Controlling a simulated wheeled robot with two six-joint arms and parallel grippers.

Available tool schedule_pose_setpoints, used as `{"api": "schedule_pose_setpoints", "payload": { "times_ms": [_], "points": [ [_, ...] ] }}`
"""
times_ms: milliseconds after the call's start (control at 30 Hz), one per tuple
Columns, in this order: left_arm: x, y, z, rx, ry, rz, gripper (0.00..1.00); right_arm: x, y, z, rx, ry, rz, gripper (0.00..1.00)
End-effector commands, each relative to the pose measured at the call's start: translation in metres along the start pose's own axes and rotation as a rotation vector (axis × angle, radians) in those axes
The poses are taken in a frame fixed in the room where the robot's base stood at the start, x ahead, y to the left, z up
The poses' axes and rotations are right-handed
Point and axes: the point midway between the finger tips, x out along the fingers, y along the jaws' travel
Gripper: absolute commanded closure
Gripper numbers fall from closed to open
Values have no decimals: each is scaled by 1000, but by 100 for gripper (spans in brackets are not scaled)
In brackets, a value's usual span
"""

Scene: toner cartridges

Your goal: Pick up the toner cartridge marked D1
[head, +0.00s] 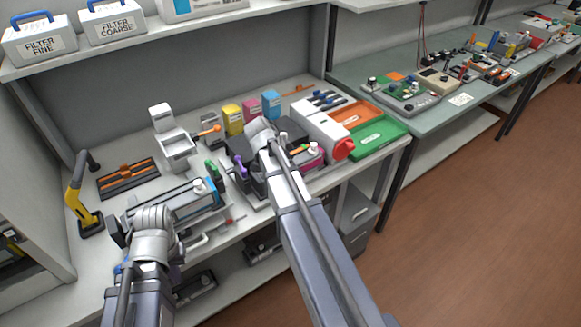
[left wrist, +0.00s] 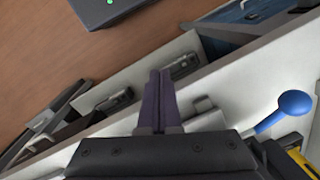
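No cartridge with a readable D1 mark shows in either view. Dark elongated units, possibly toner cartridges, lie on the shelf under the bench, one at the lower left (head: 195,286) and one farther right (head: 264,246). Two such units also show in the left wrist view, beyond and beside my fingers (left wrist: 115,101). My left gripper (left wrist: 155,88) has its two dark purple fingers together with nothing seen between them, over the bench's front edge. In the head view its fingers are hard to make out.
A white bench (head: 85,262) is crowded with a yellow-handled tool (head: 76,190), a dark tray (head: 128,178), coloured boxes (head: 232,119) and a green tray (head: 372,140). The floor (head: 480,220) at right is clear.

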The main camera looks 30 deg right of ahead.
Motion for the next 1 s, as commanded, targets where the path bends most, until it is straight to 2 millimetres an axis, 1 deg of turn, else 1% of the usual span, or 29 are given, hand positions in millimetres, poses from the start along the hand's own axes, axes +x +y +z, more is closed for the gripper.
{"api": "schedule_pose_setpoints", "payload": {
  "times_ms": [267,467,767,1000],
  "points": [
    [-6,-1,0,0,0,0,100,-5,0,-3,0,1,0,100],
    [-18,-2,1,0,0,0,100,-16,0,-9,0,1,0,100],
    [-50,-5,3,0,0,0,100,-44,0,-25,0,1,0,100],
    [-85,-8,5,0,0,0,100,-74,0,-43,0,1,0,100]
  ]
}}
